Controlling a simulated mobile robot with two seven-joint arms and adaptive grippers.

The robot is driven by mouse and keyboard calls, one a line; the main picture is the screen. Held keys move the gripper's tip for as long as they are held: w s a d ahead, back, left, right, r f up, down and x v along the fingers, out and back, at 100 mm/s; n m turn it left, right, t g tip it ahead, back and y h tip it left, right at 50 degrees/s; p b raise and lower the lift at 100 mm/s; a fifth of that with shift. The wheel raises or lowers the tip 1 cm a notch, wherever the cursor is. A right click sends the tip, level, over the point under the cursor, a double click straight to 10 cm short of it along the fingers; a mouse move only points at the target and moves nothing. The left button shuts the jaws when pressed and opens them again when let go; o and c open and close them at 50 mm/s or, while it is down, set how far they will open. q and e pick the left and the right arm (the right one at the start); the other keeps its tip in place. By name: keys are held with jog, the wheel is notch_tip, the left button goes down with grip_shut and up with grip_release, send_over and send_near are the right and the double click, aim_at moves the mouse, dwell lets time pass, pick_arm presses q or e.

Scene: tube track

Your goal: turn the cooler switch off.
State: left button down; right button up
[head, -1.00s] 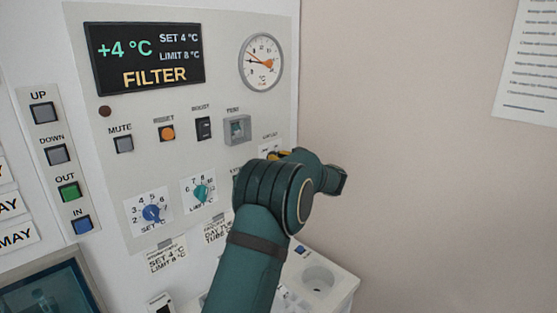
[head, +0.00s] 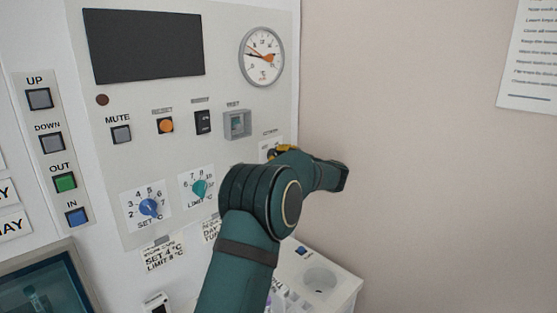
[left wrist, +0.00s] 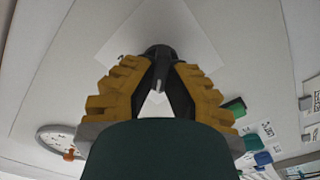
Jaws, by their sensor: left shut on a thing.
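The cooler switch (left wrist: 160,58) is a black rotary knob with a pale pointer mark on a white square plate (left wrist: 187,33), seen in the left wrist view. My left gripper (left wrist: 159,80) is shut on the knob, its yellow ridged fingers on both sides. In the head view, the left gripper (head: 277,153) is at the panel's right edge, below the dial gauge; my arm hides most of the switch there. The panel display (head: 142,46) is dark. My right gripper is not in view.
The panel (head: 200,120) carries a dial gauge (head: 261,56), a mute button (head: 121,134), an orange button (head: 166,126), a blue set knob (head: 149,207) and a teal limit knob (head: 200,188). A white holder (head: 338,292) is below right.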

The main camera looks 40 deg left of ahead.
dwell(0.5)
pick_arm(q)
jog(key=c, duration=1)
grip_release()
jog(key=shift+a, duration=0.1)
jog(key=s+d, duration=0.1)
jog(key=d, duration=1.1)
jog(key=shift+d, duration=0.1)
